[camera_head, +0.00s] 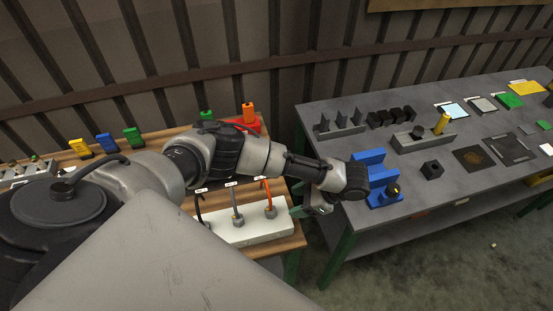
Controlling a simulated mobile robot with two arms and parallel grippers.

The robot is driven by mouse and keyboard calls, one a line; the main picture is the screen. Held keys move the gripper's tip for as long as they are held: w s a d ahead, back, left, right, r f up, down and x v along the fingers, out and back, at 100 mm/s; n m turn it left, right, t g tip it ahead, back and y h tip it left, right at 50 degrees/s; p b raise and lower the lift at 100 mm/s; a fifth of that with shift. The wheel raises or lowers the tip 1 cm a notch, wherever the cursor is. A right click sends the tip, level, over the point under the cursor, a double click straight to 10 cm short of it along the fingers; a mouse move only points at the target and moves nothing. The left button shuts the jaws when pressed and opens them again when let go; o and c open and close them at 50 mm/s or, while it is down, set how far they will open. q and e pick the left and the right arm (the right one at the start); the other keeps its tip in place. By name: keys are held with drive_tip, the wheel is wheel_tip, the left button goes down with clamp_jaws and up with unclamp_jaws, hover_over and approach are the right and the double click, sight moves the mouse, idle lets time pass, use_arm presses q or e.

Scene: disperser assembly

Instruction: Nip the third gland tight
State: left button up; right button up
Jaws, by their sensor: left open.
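A white box (242,233) on the wooden table carries three glands in a row, each with a cable rising from it: a black cable at left, a grey one in the middle and an orange one (267,192) at right. The right-hand gland (270,212) is a small grey fitting at the foot of the orange cable. My left gripper (300,211) is open, just right of the box and this gland, apart from the gland. Its fingers are small and partly hidden by the wrist. My right gripper is not in view.
A blue bracket (370,160) stands on the grey table behind my left wrist. A floor gap separates the two tables. Yellow (80,147), blue and green pieces stand at the wooden table's back, with a red-orange block (245,124) farther right.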

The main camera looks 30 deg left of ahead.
sight(274, 210)
use_arm(q)
drive_tip(key=x, duration=0.3)
drive_tip(key=shift+s+a+f+p, duration=0.1)
drive_tip(key=shift+s+a+p, duration=0.15)
drive_tip(key=shift+p, duration=0.05)
drive_tip(key=x, duration=0.1)
drive_tip(key=p+x, duration=0.1)
drive_tip(key=x, duration=0.2)
drive_tip(key=shift+w+a+f, duration=0.15)
drive_tip(key=shift+a+f, duration=0.05)
drive_tip(key=shift+f, duration=0.2)
drive_tip(key=shift+a+f, duration=0.15)
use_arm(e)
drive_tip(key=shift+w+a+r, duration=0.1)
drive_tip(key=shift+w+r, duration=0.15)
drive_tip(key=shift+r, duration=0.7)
